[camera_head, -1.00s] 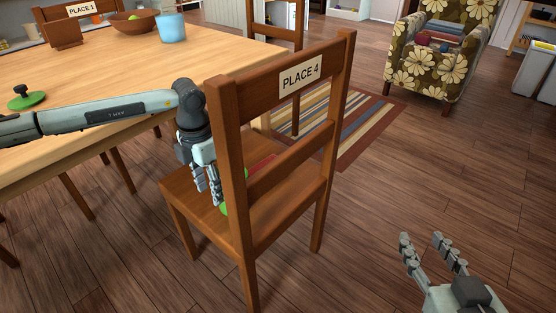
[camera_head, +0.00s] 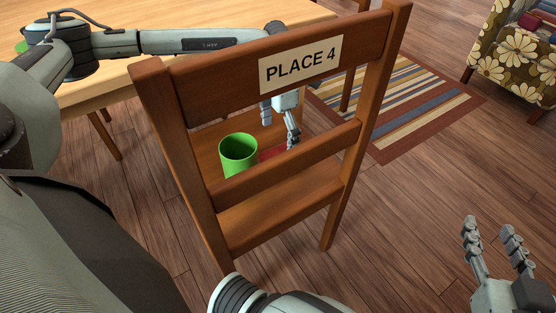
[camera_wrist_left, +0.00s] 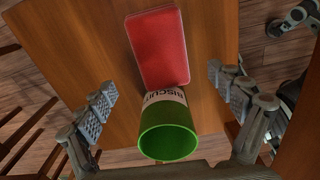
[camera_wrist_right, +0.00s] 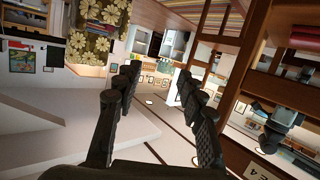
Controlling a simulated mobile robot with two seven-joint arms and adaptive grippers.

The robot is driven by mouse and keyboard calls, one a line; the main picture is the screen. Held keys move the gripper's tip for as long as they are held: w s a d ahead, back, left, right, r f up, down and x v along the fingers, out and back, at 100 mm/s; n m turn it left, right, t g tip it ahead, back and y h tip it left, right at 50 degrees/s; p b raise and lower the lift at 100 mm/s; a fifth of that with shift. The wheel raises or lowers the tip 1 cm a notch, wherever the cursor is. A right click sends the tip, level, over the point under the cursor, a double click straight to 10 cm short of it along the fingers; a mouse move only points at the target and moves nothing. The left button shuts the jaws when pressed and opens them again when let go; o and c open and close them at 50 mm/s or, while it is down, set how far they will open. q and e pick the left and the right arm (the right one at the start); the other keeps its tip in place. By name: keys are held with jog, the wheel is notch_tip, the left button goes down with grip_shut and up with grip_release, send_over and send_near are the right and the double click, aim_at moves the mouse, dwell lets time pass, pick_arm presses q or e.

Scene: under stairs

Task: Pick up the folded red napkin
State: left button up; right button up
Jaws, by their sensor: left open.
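The folded red napkin (camera_wrist_left: 157,48) lies flat on the wooden chair seat in the left wrist view. In the head view only part of the napkin (camera_head: 272,153) shows, behind the chair back's slats. My left gripper (camera_wrist_left: 160,84) is open and empty, its fingers to either side of the napkin's near end and the green cup. In the head view the left gripper (camera_head: 291,134) is seen through the chair back, above the seat. My right gripper (camera_head: 492,232) is open and empty, off to the right over the floor.
A green cup (camera_head: 238,158) with a BISCUIT label (camera_wrist_left: 165,97) stands close beside the napkin. The chair back (camera_head: 228,98), marked PLACE 4, stands between my head and the seat. The table (camera_head: 190,22) is behind. Bare floor lies right; a striped rug (camera_head: 425,120) is beyond.

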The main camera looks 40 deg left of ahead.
aim_at(277, 152)
pick_arm(q)
jog(key=f, duration=0.6)
jog(key=shift+s+a+f+b, duration=0.15)
jog(key=shift+a+f+b, duration=0.05)
jog(key=shift+f+b, duration=0.1)
pick_arm(e)
jog(key=r, duration=0.1)
jog(key=a+r+t, duration=0.1)
jog(key=a+r+y, duration=0.1)
jog(key=shift+w+r+t, duration=0.1)
jog(key=shift+r+t, duration=0.05)
jog(key=shift+t, duration=0.15)
pick_arm(q)
jog(key=shift+r, duration=0.1)
jog(key=c, duration=1.2)
